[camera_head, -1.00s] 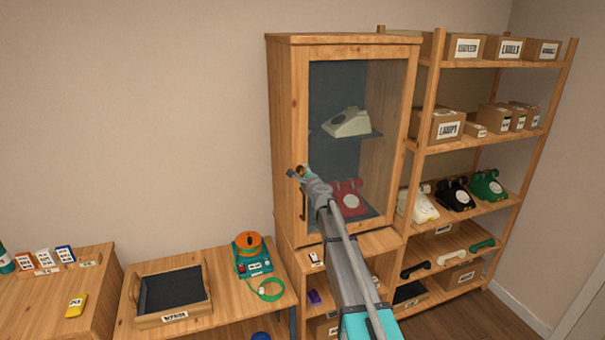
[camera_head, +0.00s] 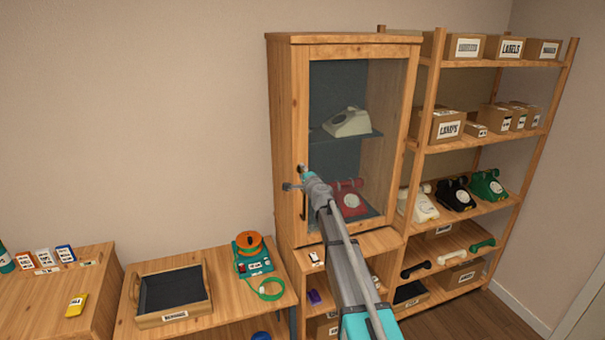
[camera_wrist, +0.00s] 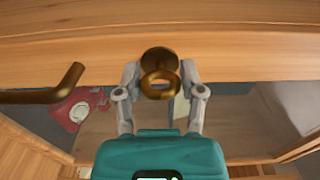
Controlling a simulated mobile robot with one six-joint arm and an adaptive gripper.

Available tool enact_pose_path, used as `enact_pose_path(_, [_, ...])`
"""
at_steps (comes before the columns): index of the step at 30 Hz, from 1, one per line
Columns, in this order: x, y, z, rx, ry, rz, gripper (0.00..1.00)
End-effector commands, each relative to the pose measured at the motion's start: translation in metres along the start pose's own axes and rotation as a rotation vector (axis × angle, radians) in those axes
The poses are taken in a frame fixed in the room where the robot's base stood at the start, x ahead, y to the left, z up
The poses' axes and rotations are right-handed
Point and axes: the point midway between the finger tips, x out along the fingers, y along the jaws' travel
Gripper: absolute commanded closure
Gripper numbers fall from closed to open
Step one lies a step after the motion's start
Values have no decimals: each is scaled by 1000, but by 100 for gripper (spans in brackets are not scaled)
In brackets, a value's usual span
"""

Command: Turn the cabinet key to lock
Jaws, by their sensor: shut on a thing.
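The glass-fronted wooden cabinet (camera_head: 285,130) stands with its door shut. My gripper (camera_wrist: 160,72) is shut on the key, with one grey finger on each side of the bow. In the head view my gripper (camera_head: 295,183) is at the left door stile; the key cannot be made out there.
The door handle (camera_wrist: 45,96) sticks out left of the key in the wrist view. Inside the cabinet are a cream phone (camera_head: 347,122) and a red phone (camera_head: 346,195). An open shelf (camera_head: 480,140) with boxes and phones stands right.

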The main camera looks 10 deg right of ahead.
Motion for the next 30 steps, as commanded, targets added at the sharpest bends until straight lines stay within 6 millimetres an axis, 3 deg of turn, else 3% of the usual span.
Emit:
enact_pose_path(8, [0, 0, 0, -4, -1, 0, 97])
enact_pose_path(9, [0, 0, 0, -4, -1, 0, 45])
enact_pose_path(14, [0, 0, 0, -3, -1, 0, 16])
enact_pose_path(30, [-4, 0, 0, -1, 0, 0, 14])
